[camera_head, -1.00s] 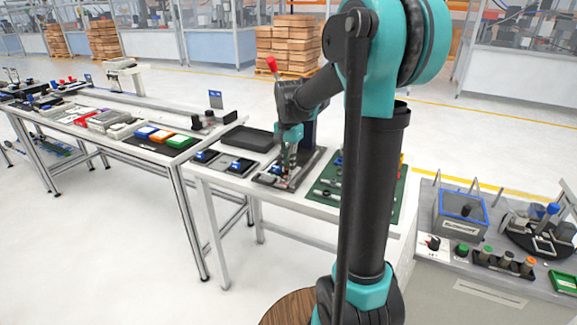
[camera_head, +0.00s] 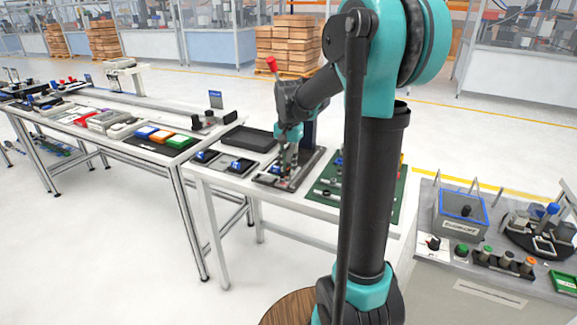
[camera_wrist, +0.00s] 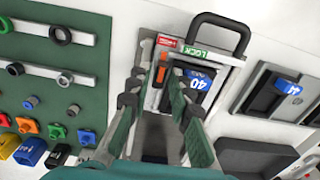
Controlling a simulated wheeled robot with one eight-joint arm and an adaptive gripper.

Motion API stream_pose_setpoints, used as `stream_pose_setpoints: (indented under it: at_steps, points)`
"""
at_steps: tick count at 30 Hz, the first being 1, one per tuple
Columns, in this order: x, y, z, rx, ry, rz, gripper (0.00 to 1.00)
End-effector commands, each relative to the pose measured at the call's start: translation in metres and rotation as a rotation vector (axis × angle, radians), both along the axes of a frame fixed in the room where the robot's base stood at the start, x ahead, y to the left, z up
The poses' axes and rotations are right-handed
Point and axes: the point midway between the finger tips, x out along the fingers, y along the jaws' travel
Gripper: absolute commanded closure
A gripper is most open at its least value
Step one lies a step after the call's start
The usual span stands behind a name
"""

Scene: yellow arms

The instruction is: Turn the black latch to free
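A latch device (camera_wrist: 238,62) with a green LOCK label, a red label and a blue block marked 40 (camera_wrist: 197,84) shows ahead of my gripper in the wrist view. A black loop handle (camera_wrist: 240,28) stands at its far end. My gripper (camera_wrist: 162,66) is over the device's left part, its two fingers apart with a gap between them. An orange strip shows between the fingertips. The fingers cover part of the device, so I cannot tell the black latch clearly or whether they touch it. In the head view my gripper (camera_head: 288,164) is low over the device's dark base (camera_head: 308,165).
A green board (camera_wrist: 60,95) with rails, knobs and coloured blocks lies to the left in the wrist view. Another unit with a blue block (camera_wrist: 284,88) and a black tray (camera_wrist: 250,155) are to the right. In the head view a second table (camera_head: 95,120) stands left.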

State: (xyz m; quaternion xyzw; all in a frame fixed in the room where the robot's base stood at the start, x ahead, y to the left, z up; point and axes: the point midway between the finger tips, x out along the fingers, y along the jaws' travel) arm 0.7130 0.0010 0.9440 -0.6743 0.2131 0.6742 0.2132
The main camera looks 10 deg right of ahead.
Motion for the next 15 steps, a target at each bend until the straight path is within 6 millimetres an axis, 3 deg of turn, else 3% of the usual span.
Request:
stream_pose_setpoints:
  at_steps: [9,15]
  points:
    - [0.0,0.0,0.003,0.0,0.0,-0.001,0.79]
    - [-0.001,0.0,0.029,0.0,0.0,-0.001,0.79]
